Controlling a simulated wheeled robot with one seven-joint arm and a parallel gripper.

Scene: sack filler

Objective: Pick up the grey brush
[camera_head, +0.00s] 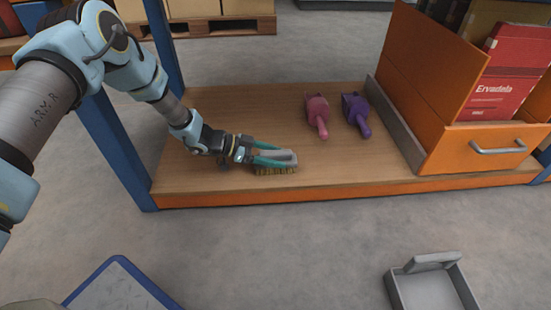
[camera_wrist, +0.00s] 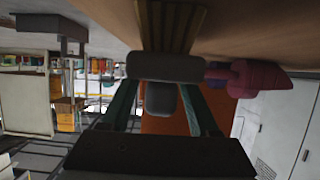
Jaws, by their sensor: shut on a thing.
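The grey brush (camera_head: 287,158) has a grey body and tan bristles that point down. It is at the front of the wooden shelf (camera_head: 230,105), left of the middle. My gripper (camera_head: 270,155) has teal fingers, which are shut on the brush from its left side. The bristles are at the shelf surface; I cannot tell whether they touch it. In the wrist view, the brush (camera_wrist: 165,67) lies across the ends of the fingers (camera_wrist: 160,95), with its bristles toward the top of the picture.
A pink scoop (camera_head: 318,112) and a purple scoop (camera_head: 356,112) lie behind and right of the brush. An orange drawer unit (camera_head: 450,145) stands at the right. A blue post (camera_head: 118,155) bounds the shelf's left. A grey tray (camera_head: 425,285) is on the floor.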

